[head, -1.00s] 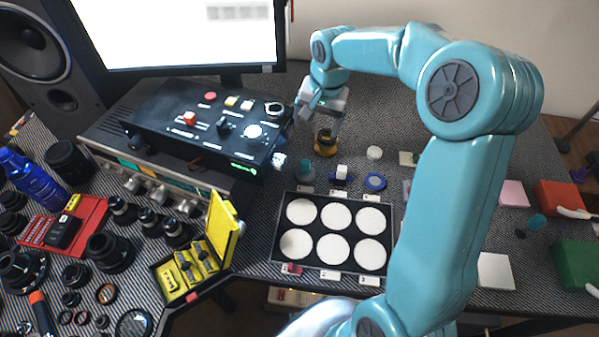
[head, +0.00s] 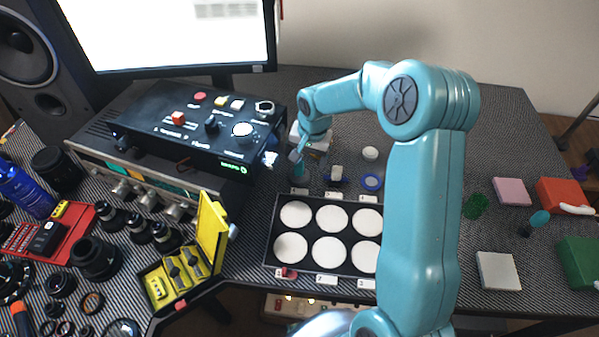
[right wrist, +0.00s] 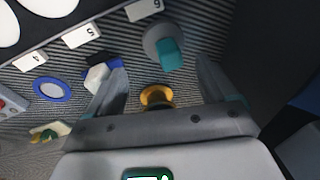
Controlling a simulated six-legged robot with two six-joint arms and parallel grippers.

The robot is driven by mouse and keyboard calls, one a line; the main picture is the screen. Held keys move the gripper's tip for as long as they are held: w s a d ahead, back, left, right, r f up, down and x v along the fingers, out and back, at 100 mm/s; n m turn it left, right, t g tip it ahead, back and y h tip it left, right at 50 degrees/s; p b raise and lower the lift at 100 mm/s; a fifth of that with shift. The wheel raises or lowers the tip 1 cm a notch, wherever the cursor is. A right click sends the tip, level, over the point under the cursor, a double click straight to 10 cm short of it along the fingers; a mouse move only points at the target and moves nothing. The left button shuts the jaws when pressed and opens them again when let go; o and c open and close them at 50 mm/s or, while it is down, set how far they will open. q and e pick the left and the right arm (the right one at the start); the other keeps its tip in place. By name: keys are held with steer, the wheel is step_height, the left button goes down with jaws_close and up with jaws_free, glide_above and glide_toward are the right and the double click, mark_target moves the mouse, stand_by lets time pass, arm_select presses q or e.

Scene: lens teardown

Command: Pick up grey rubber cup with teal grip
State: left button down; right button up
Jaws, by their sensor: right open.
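The grey rubber cup with its teal grip (right wrist: 168,53) stands on the dark woven table top, just beyond my right fingertips in the right wrist view. It also shows small in the head view (head: 298,171), partly covered by my gripper. My right gripper (right wrist: 160,70) is open and empty, pointing down with a finger to either side of the cup's line. In the head view my right gripper (head: 300,152) is above and just behind the cup. I cannot tell its exact height. My left gripper is in neither view.
An amber ring piece (right wrist: 156,96) lies between my fingers' line, nearer the palm. A blue piece with a white block (right wrist: 97,76) is close beside the left finger. A blue ring (head: 372,182) lies right. A black tray (head: 311,232) of white discs is in front; a control box (head: 200,140) stands left.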

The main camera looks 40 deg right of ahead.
mark_target(302, 164)
steer(key=shift+w+a+f, duration=0.1)
steer(key=shift+w+f, duration=0.15)
steer(key=shift+f, duration=0.7)
steer(key=shift+w+f, duration=0.2)
steer(key=shift+f, duration=0.75)
steer(key=shift+w+a+f, duration=0.1)
steer(key=shift+w+f, duration=0.15)
steer(key=shift+f, duration=0.7)
steer(key=c, duration=1.1)
